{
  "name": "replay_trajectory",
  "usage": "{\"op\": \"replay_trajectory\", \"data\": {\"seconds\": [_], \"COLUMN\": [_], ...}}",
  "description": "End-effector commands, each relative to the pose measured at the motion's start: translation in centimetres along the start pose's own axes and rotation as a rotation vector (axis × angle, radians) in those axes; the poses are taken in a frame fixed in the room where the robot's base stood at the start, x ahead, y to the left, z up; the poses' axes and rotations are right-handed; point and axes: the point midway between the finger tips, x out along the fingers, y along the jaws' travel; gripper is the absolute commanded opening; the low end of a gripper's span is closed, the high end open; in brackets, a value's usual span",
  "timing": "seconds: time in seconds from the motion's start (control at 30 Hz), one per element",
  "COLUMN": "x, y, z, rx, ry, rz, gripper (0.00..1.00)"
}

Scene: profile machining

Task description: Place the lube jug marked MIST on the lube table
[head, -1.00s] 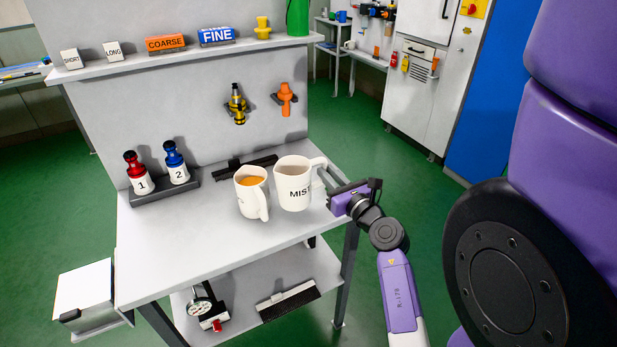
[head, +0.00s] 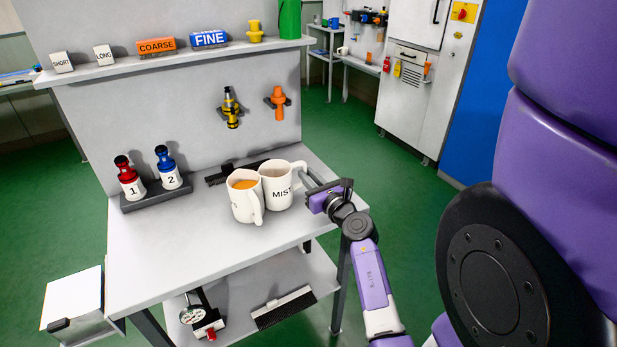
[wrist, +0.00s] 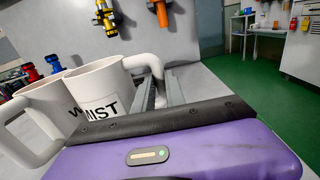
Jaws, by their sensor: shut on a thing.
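The white MIST jug (head: 271,197) is at the right part of the grey bench top (head: 185,250); I cannot tell if it rests on it or hangs just above. It looks upright. My gripper (head: 311,184) comes from the right and is shut on the jug's handle. In the wrist view the fingers (wrist: 160,92) are at the handle, and part of the jug's marking (wrist: 103,110) shows. A second white jug (head: 241,210) with orange liquid stands just left of it, overlapping in view; its marking is mostly hidden. I cannot tell which surface is the lube table.
Red bottle 1 (head: 130,185) and blue bottle 2 (head: 170,177) stand in a holder at the left. A dark strip (head: 222,175) lies behind the jugs. A back panel with holders rises behind. Another small table (head: 368,65) stands far back. The bench's front is clear.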

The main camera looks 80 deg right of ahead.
Motion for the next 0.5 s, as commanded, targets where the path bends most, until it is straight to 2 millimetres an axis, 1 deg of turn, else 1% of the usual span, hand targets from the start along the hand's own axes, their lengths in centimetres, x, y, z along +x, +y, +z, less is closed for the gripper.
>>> {"op": "replay_trajectory", "data": {"seconds": [0.07,0.1,0.17,0.2,0.5], "x": [0.01,-0.02,-0.02,-0.02,-0.03], "y": [0.01,0.01,0.0,0.0,-0.01], "z": [-0.27,-0.27,-0.25,-0.25,-0.15], "rx": [0.0,0.0,0.0,0.0,0.0], "ry": [-0.001,0.0,0.001,0.0,0.0], "rz": [0.0,0.0,0.0,0.0,0.0], "gripper": [0.0,0.21,0.33,0.37,0.37]}}
